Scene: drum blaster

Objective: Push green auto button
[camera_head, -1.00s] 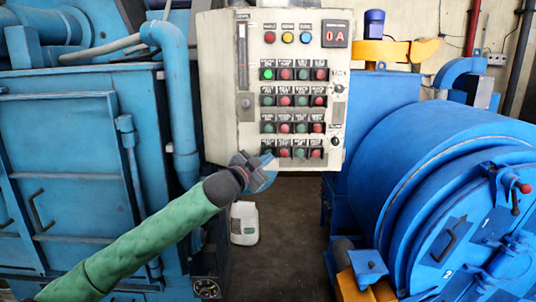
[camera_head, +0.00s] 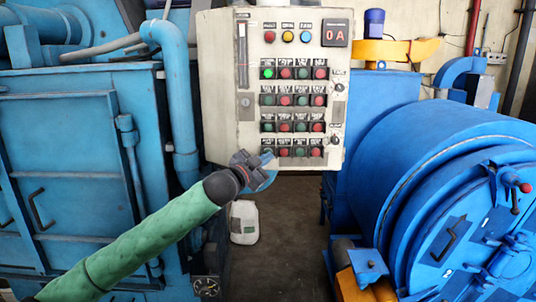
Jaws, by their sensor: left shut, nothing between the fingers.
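The control panel (camera_head: 220,100) is a pale box with rows of green and red buttons, each with a small label too blurred to read. A green button at the upper left of the rows (camera_head: 268,74) looks brightly lit. Below it in the left column are more green buttons (camera_head: 268,127). My left gripper (camera_head: 264,165) is shut and empty, in front of the panel's lower left edge. It overlaps the lower left of the bottom button row in the picture, and I cannot tell whether it touches the panel. My right gripper is not in view.
A large blue drum machine (camera_head: 400,180) stands at the right. Blue cabinets and pipes (camera_head: 70,170) fill the left. A white canister (camera_head: 244,223) stands on the floor below the panel.

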